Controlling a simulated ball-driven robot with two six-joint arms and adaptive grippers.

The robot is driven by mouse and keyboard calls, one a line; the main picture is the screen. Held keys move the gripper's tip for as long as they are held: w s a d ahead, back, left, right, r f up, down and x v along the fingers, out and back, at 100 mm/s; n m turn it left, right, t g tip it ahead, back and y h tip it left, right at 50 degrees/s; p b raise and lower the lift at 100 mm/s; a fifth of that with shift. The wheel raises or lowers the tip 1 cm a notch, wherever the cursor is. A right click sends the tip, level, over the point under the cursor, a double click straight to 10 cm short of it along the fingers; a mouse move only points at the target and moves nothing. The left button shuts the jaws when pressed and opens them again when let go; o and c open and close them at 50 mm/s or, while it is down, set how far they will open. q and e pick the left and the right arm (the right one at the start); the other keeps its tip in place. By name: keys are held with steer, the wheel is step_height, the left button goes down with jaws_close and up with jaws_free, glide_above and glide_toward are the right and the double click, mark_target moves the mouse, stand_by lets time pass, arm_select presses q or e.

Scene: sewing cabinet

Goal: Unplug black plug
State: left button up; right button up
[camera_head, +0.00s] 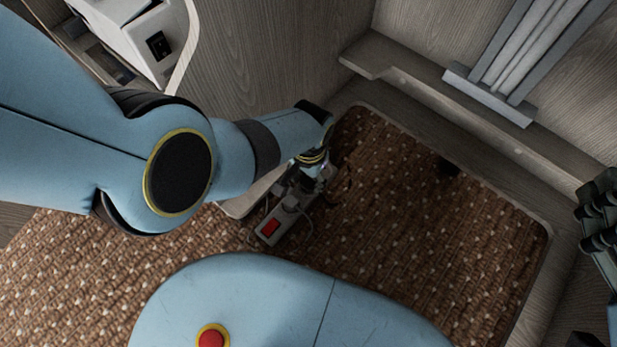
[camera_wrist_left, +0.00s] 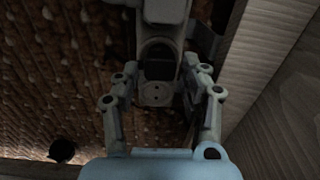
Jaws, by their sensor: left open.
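A grey power strip (camera_head: 268,222) with a red switch lies on the brown carpet in the head view. My left gripper (camera_head: 308,188) is over its far end, pointing down. In the left wrist view the strip (camera_wrist_left: 166,10) runs between my left gripper's (camera_wrist_left: 163,78) two open fingers. A dark block, seemingly the black plug (camera_wrist_left: 159,66), sits on the strip between the fingertips, with a bare socket (camera_wrist_left: 155,93) beside it. I cannot tell whether the fingers touch it. My right gripper (camera_head: 598,222) is at the right edge, partly cut off; its opening is unclear.
A wooden ledge (camera_head: 450,105) and cabinet walls close off the back and right of the carpet (camera_head: 410,235). A white machine (camera_head: 150,38) stands at upper left. The carpet to the right of the strip is mostly clear.

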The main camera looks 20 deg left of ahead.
arm_select(q)
steer(key=shift+f, duration=0.3)
arm_select(e)
steer(key=shift+w+a+r+t, duration=0.1)
steer(key=shift+w+r+t, duration=0.2)
steer(key=shift+r, duration=0.35)
steer(key=shift+w+a+r+t, duration=0.1)
steer(key=shift+w+r+t, duration=0.2)
steer(key=shift+r, duration=0.35)
arm_select(q)
steer(key=shift+a, duration=0.1)
steer(key=c, duration=0.9)
steer(key=o, duration=0.9)
